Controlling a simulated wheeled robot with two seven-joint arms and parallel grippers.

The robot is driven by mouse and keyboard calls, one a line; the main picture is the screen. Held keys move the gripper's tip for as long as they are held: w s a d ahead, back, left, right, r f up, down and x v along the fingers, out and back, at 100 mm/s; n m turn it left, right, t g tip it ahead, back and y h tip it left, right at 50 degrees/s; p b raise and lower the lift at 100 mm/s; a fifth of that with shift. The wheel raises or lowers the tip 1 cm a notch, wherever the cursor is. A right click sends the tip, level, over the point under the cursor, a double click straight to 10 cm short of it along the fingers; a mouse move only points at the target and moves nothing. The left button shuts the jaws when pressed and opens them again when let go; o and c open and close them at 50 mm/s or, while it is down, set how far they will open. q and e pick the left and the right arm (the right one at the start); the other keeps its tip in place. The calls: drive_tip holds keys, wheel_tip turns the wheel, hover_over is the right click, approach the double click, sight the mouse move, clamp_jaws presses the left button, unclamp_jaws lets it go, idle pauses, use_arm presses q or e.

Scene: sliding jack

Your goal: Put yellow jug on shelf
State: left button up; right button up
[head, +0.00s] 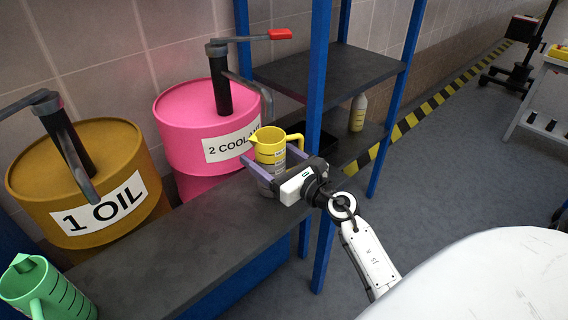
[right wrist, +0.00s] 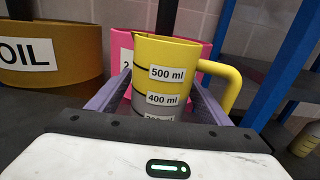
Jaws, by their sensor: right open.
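The yellow jug (head: 271,147) stands upright at the right end of the dark bench (head: 165,245), in front of the pink drum. In the right wrist view the jug (right wrist: 168,75) has volume labels, a grey-looking lower part and its handle to the right. My right gripper (head: 266,152) is open, with its purple fingers on either side of the jug. I cannot tell whether they touch it. The blue-framed shelf unit (head: 318,75) with dark boards (head: 325,75) stands just behind and right of the jug. My left gripper is not in view.
A brown drum (head: 85,190) labelled 1 OIL and a pink drum (head: 205,125) labelled 2 COOLANT carry pump handles. A green jug (head: 45,288) is at the lower left. A pale bottle (head: 358,113) stands on a lower shelf board. The upper board is clear.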

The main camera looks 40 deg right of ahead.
sight(280, 164)
drive_tip(key=s, duration=0.6)
drive_tip(key=s+b, duration=0.1)
drive_tip(key=s, duration=0.3)
drive_tip(key=shift+d, duration=0.4)
drive_tip(key=shift+s, duration=0.1)
